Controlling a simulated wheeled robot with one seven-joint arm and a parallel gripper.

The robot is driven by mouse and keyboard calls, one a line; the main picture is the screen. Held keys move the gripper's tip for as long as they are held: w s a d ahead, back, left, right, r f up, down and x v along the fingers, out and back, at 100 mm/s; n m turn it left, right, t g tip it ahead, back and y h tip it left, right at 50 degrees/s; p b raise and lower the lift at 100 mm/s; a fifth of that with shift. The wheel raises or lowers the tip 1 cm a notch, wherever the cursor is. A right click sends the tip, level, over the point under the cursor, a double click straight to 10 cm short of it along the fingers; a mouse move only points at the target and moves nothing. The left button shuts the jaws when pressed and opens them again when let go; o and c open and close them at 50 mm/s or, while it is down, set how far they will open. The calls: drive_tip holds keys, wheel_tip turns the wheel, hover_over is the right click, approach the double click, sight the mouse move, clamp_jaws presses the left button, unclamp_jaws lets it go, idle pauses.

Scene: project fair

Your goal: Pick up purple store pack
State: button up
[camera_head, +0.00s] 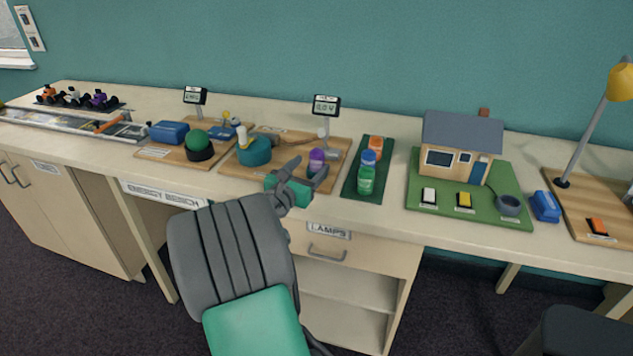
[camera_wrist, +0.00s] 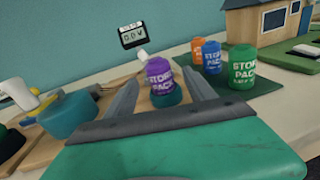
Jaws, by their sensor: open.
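The purple store pack (camera_wrist: 160,76) stands upright on a teal round seat on the wooden board, just beyond my gripper (camera_wrist: 163,92). In the head view the purple store pack (camera_head: 317,158) shows behind my gripper (camera_head: 305,178), which hides its lower part. My gripper is open, with one finger to each side of the pack in the wrist view. The fingers do not appear to press on it, and I cannot tell how far they reach around it.
A green store pack (camera_wrist: 243,67), a blue one (camera_wrist: 211,56) and an orange one (camera_wrist: 197,49) stand on a dark green mat (camera_head: 350,183) at right. A small meter (camera_head: 326,106) stands behind. A teal device (camera_head: 253,151) is at left, a model house (camera_head: 459,148) further right.

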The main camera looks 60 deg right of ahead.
sight(322, 152)
drive_tip(key=shift+n, duration=0.3)
drive_tip(key=d, duration=0.8)
drive_tip(key=shift+r, duration=0.1)
clamp_jaws()
